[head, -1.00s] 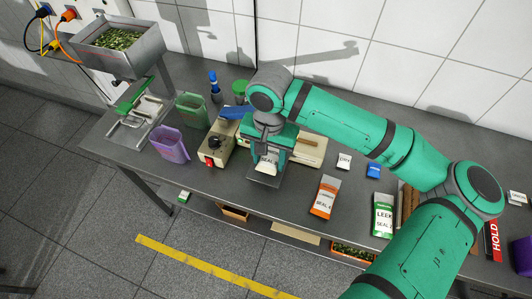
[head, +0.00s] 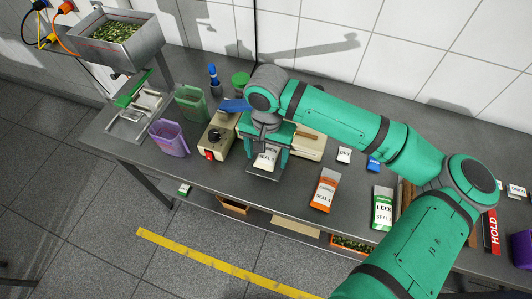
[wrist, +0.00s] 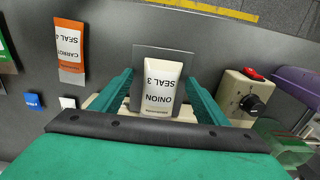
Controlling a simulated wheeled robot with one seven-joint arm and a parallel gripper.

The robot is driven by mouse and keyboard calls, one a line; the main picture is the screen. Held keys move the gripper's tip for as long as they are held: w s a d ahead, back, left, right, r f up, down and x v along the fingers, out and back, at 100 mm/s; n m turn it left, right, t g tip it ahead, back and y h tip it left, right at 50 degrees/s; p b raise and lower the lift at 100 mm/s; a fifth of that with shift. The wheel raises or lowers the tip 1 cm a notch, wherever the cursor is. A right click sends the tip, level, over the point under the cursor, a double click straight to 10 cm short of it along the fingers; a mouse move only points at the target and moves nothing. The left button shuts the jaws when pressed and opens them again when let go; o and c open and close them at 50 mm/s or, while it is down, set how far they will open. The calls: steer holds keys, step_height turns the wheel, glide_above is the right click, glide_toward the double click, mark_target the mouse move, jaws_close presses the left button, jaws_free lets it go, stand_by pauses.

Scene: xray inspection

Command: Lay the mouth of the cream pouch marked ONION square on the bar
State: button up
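The cream ONION pouch (wrist: 162,88), also marked SEAL 3, lies on a grey plate (wrist: 143,62) in front of the heat sealer. It also shows in the head view (head: 266,160). The sealer's cream body (head: 217,135) has a black knob and a red switch; its right part (head: 309,147) shows beyond my gripper. My gripper (head: 265,152) is over the pouch, with one teal finger on each side of it. In the wrist view the fingers stand apart, with a gap beside the pouch. The pouch's mouth end and the bar are largely hidden under my gripper.
An orange CARROT pouch (head: 324,191) and a green LEEK pouch (head: 383,209) lie to the right. A purple bin (head: 169,139) and a green bin (head: 191,103) stand left of the sealer. A blue bottle (head: 213,78) is behind. The front bench between plate and CARROT pouch is clear.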

mark_target(267, 158)
steer(key=shift+d+r, duration=0.1)
steer(key=shift+r, duration=0.3)
step_height(267, 158, up, 10)
stand_by(0.3)
steer(key=shift+w, duration=0.15)
